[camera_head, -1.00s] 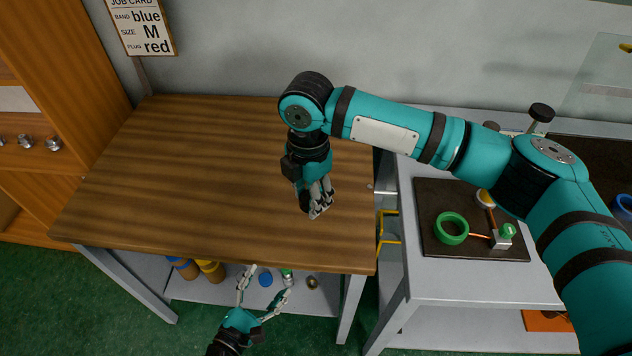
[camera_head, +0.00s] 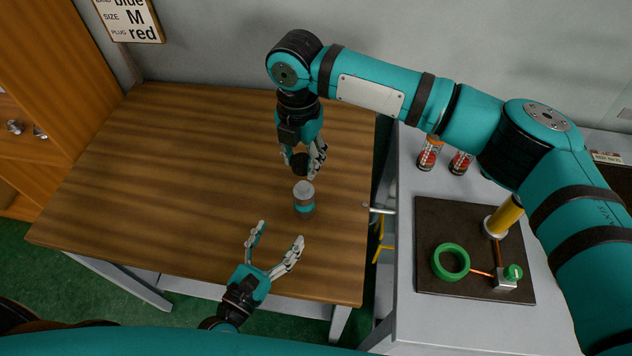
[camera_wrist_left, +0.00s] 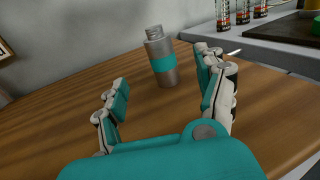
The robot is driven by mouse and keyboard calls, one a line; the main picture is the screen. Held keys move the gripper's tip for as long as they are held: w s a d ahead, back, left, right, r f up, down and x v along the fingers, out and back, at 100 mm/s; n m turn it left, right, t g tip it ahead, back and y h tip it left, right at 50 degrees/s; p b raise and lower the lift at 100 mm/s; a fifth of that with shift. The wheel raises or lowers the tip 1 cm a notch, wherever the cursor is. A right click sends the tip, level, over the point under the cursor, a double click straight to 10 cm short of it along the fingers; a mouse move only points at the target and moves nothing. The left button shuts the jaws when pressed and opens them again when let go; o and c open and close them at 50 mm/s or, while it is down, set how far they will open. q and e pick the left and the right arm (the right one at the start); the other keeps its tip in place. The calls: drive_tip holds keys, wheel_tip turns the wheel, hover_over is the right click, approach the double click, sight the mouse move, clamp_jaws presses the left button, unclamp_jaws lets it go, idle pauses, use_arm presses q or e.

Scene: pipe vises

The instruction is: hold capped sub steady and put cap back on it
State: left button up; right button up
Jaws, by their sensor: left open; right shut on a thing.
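The sub (camera_head: 304,198) is a grey bottle shape with a teal band, standing upright on the wooden table (camera_head: 190,170). In the left wrist view the sub (camera_wrist_left: 162,60) shows a bare, narrower neck on top. My right gripper (camera_head: 316,172) is just behind and above it, pointing down, shut on a dark round thing that looks like the cap (camera_head: 300,163); its fingers partly hide it. My left gripper (camera_head: 279,235) is open and empty in front of the sub, apart from it. Its spread fingers (camera_wrist_left: 160,95) also show in the left wrist view, with the sub beyond them.
A grey bench (camera_head: 410,250) stands right of the table, with a dark board (camera_head: 470,285) carrying a green ring (camera_head: 451,262) and a yellow cylinder (camera_head: 503,215). Small bottles (camera_head: 430,153) stand behind. A job card (camera_head: 130,20) hangs on the wall. The table's left side is clear.

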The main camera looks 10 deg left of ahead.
sight(299, 203)
use_arm(q)
drive_tip(key=shift+w+d, duration=0.1)
drive_tip(key=shift+w, duration=0.2)
drive_tip(key=shift+s+r, duration=0.15)
drive_tip(key=shift+s, duration=0.25)
drive_tip(key=x, duration=1.2)
drive_tip(key=shift+w, duration=0.15)
drive_tip(key=shift+c, duration=0.4)
clamp_jaws()
